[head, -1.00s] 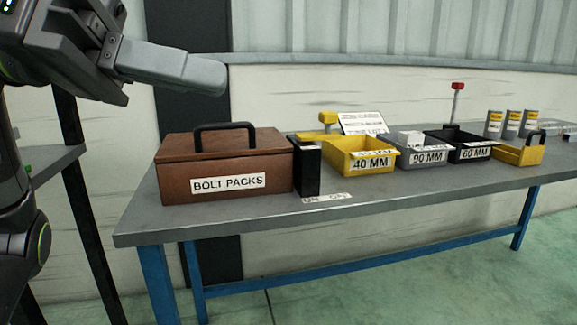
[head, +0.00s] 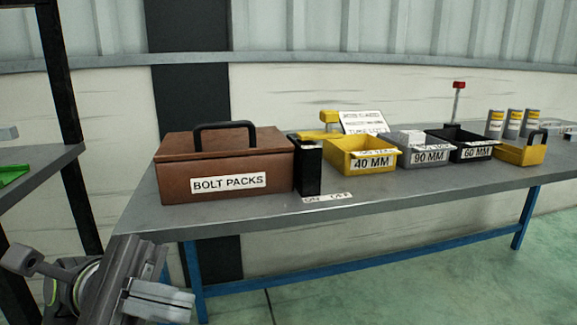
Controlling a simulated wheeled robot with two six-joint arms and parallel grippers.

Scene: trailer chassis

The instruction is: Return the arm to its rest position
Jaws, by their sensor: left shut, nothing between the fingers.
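My left gripper (head: 172,301) shows at the bottom left of the head view. It is shut and empty, with its grey fingers together, below the left front end of the workbench (head: 235,224) in the picture. Part of my left arm (head: 75,285) shows beside it, cut off by the lower edge of the frame. My right gripper is not in view.
On the bench stand a brown BOLT PACKS box (head: 225,165), a black box (head: 308,167), a yellow 40 MM bin (head: 347,160), a grey 90 MM bin (head: 411,158) and a black 60 MM bin (head: 455,152). A shelf (head: 40,163) stands at left.

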